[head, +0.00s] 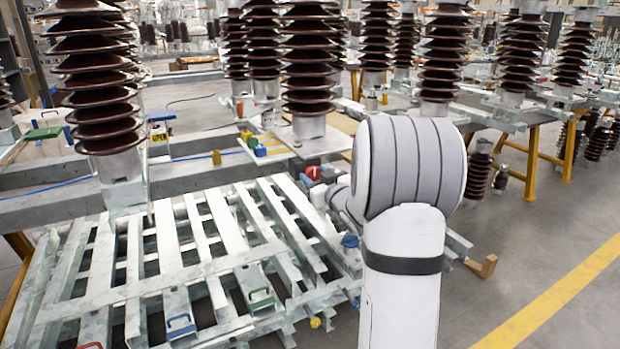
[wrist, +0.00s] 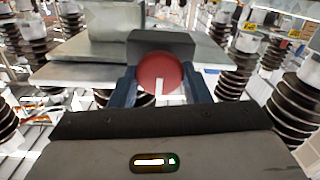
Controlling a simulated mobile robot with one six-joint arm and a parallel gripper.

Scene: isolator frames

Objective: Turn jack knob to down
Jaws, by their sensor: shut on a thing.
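The jack knob (wrist: 160,68) is a round red disc on a dark grey box (wrist: 160,42) in the wrist view. A white mark on it runs from near its middle to its lower edge, as seen in that picture. My gripper (wrist: 161,82) has one dark blue finger on each side of the knob and is shut on it. In the head view the red knob (head: 313,172) shows small at the edge of the frame, left of my white arm. My gripper is mostly hidden there by the arm.
Tall brown ribbed insulators (head: 306,60) stand close behind the knob, with another at the left (head: 97,80). A slatted pale metal frame (head: 130,275) lies in front.

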